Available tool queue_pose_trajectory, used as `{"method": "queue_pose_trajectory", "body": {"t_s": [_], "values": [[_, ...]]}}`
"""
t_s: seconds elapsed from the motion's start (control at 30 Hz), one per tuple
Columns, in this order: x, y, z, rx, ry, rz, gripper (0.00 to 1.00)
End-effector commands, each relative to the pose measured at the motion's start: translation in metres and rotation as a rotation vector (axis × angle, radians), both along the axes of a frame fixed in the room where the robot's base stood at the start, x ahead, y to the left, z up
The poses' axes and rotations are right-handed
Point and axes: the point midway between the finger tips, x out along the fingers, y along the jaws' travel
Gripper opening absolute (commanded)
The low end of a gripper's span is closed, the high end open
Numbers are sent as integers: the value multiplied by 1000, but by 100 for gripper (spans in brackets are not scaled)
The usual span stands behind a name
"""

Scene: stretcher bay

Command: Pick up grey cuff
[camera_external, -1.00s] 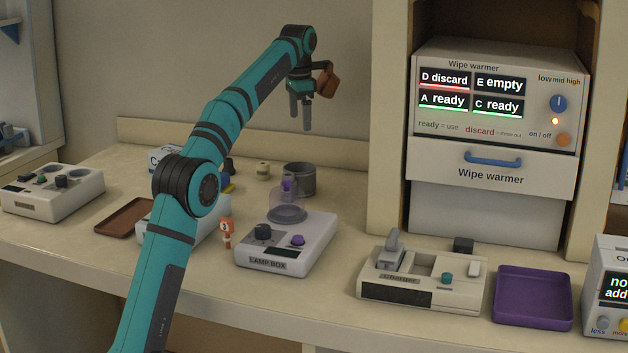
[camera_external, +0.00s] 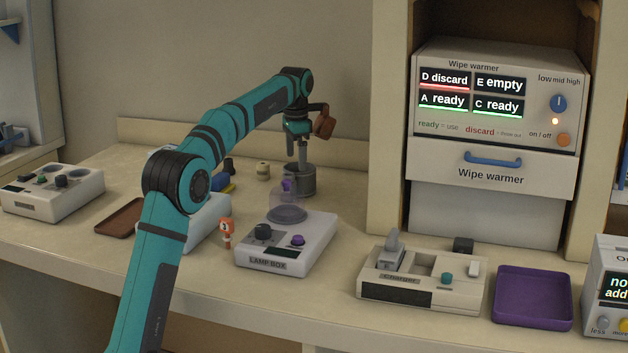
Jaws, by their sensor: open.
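The grey cuff (camera_external: 304,186) is a short, round, open-topped ring standing on the counter behind the lamp box. My gripper (camera_external: 299,160) points straight down over it, with its jaws open and empty. The fingertips are at about the height of the cuff's rim. I cannot tell from this view whether they touch the rim or reach inside it. The front left of the cuff is partly hidden by the purple-topped piece on the lamp box.
The lamp box (camera_external: 287,242) with its clear dome (camera_external: 287,209) stands just in front of the cuff. A small beige spool (camera_external: 263,171) stands to its left. The wipe warmer cabinet (camera_external: 490,125) rises to the right. An orange figure (camera_external: 226,233) stands left of the lamp box.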

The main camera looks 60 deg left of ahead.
Motion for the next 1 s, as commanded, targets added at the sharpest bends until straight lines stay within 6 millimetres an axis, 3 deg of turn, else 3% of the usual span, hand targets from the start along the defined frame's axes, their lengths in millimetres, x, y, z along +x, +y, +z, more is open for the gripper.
{"method": "queue_pose_trajectory", "body": {"t_s": [0.27, 0.6, 0.93, 1.0], "values": [[-1, 0, -17, -1, 1, 0, 100], [-2, 3, -59, 0, 0, 0, 100], [-2, 3, -65, 0, 0, 0, 100], [-2, 3, -65, 0, 0, 0, 86]]}}
